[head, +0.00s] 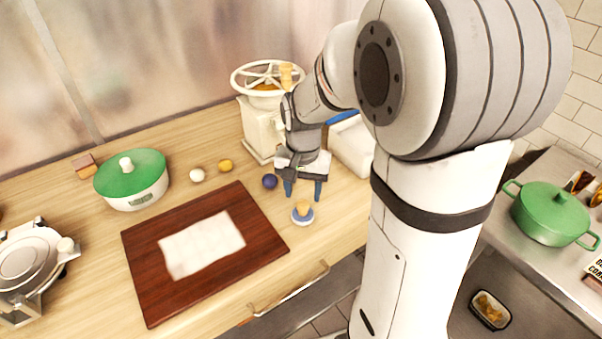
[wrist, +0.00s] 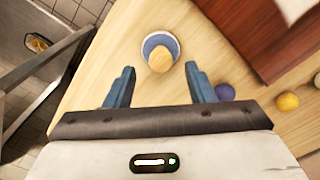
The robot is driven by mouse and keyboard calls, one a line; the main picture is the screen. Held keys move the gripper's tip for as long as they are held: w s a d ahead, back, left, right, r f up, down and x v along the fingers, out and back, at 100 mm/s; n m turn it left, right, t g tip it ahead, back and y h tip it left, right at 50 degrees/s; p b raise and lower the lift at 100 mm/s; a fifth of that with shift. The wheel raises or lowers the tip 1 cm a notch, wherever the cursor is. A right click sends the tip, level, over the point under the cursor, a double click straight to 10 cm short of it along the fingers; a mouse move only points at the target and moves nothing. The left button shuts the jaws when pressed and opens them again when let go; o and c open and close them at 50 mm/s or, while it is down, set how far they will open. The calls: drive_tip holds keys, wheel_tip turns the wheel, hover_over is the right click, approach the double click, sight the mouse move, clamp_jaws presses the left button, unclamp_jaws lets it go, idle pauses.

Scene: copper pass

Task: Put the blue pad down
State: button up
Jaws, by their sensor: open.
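A small round blue-and-white pad with a wooden knob (head: 302,219) stands on the wooden counter, just right of the dark red board; I take it for the blue pad. In the wrist view the pad (wrist: 149,42) rests flat, knob toward the camera, ahead of the fingertips. My gripper (head: 303,192) is open and empty, its two blue fingers pointing down above and behind the pad in the head view. In the wrist view the gripper's fingers (wrist: 160,75) are apart, with bare counter between them and no contact with the pad.
The dark red board (head: 143,277) with a white cloth (head: 202,244) lies to the left. A dark blue ball (head: 270,181) sits close by the gripper. A white grinder with a wheel (head: 258,132) stands behind. The counter's front edge is close to the pad.

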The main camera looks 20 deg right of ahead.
sight(303, 204)
wheel_tip(303, 204, up, 6)
drive_tip(key=s+r+n+t, duration=0.1)
drive_tip(key=s+n+t, duration=0.2)
drive_tip(key=s, duration=1)
drive_tip(key=shift+s+r+n, duration=0.25)
drive_tip(key=shift+s+n, duration=0.1)
drive_tip(key=shift+n, duration=0.85)
drive_tip(key=shift+c, duration=0.2)
